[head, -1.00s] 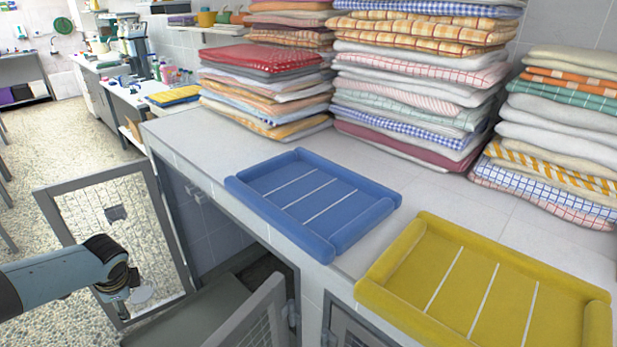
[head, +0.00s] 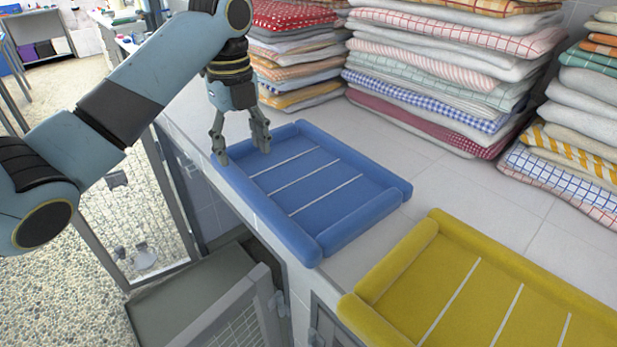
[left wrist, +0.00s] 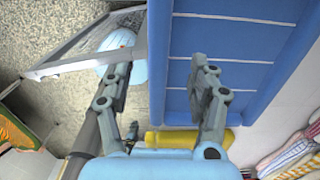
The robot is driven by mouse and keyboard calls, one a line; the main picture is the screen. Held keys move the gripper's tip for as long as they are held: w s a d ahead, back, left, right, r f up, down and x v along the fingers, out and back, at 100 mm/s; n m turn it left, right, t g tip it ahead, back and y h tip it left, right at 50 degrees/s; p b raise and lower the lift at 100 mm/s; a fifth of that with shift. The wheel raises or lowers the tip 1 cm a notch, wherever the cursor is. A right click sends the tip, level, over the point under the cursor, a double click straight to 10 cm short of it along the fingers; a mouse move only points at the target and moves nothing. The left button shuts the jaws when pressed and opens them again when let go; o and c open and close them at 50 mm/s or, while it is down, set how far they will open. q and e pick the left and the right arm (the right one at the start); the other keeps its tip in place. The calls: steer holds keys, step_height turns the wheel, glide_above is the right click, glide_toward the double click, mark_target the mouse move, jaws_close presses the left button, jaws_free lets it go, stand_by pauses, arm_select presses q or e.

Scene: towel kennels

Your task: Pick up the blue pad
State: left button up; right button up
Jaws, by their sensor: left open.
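The blue pad (head: 325,190) lies flat on the tiled counter, with raised rolled sides and white stripes across its bed. It also shows in the left wrist view (left wrist: 240,42), at the upper right. My left gripper (head: 243,150) is open and empty, pointing down at the pad's far left end in the head view. In the left wrist view its fingers (left wrist: 163,78) appear on either side of the pad's rim, one over the bed and one beyond the edge. Whether they touch the pad I cannot tell. My right gripper is not in view.
A yellow pad (head: 480,285) lies on the counter to the right of the blue one. Stacks of folded towels (head: 430,75) stand behind. Below the counter's front edge, kennel doors (head: 235,318) stand open. A yellow object (left wrist: 180,140) shows behind the fingers.

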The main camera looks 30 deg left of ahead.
mark_target(246, 182)
arm_select(q)
step_height(246, 182, down, 4)
steer(key=b, duration=0.3)
steer(key=shift+f, duration=0.2)
steer(key=shift+w+f+b, duration=0.1)
steer(key=shift+f+b, duration=0.1)
steer(key=shift+b, duration=0.1)
steer(key=shift+s+a+f+b, duration=0.1)
steer(key=shift+s+f+b, duration=0.1)
steer(key=shift+f+b, duration=0.55)
step_height(246, 182, down, 2)
steer(key=shift+f+p, duration=0.2)
steer(key=shift+p, duration=0.45)
steer(key=shift+f, duration=0.4)
steer(key=shift+c, duration=1.3)
steer(key=c, duration=0.9)
jaws_close()
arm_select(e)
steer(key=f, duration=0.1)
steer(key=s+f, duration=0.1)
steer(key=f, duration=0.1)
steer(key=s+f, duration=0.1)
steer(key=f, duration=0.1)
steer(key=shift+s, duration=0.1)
